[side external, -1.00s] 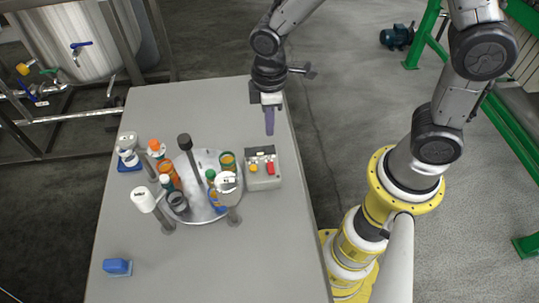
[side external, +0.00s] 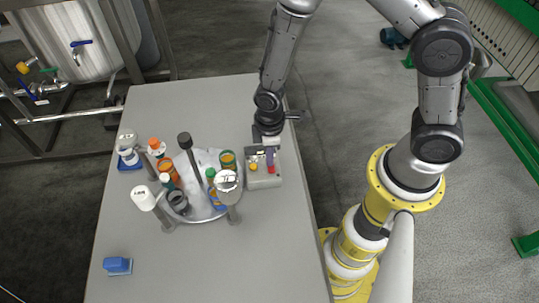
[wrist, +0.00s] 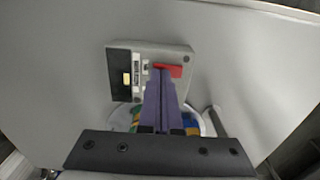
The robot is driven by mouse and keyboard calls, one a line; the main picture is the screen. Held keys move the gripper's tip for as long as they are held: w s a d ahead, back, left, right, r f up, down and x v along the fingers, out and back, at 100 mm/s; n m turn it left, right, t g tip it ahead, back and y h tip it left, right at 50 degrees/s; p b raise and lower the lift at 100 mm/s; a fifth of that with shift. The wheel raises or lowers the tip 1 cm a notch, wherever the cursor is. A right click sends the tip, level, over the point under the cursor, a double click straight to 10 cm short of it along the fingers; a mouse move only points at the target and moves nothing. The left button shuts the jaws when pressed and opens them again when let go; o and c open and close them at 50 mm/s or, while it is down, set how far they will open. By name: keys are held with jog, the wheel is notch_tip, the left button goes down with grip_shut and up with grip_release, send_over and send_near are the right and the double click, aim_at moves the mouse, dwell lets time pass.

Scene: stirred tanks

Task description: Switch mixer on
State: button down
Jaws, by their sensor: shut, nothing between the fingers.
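A grey control box (side external: 263,181) stands on the table to the right of the round tray. On its top are a red switch (side external: 270,169) and a yellow-orange button (side external: 253,167). In the wrist view the box (wrist: 180,54) shows the red switch (wrist: 175,71), a black panel with a yellow part, and a small pale switch. My gripper (side external: 270,160) is shut and empty, pointing down over the box. In the wrist view its purple fingertips (wrist: 162,68) overlap the left end of the red switch. I cannot tell whether they touch it.
A round pale tray (side external: 203,219) left of the box holds several bottles and jars. Posts with round heads stand around it, one (side external: 228,182) close to the box. A blue block (side external: 117,266) lies front left. The table's right edge is near the box.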

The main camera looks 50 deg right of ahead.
jog(key=shift+w+d+f, duration=0.1)
jog(key=shift+d+f, duration=0.1)
jog(key=shift+f, duration=0.45)
jog(key=shift+a, duration=0.15)
jog(key=shift+s+a+r, duration=0.2)
jog(key=shift+s+a, duration=0.25)
jog(key=shift+s, duration=0.2)
notch_tip(320, 180, up, 15)
jog(key=shift+w+a+f, duration=0.15)
jog(key=shift+w, duration=0.25)
dwell(0.3)
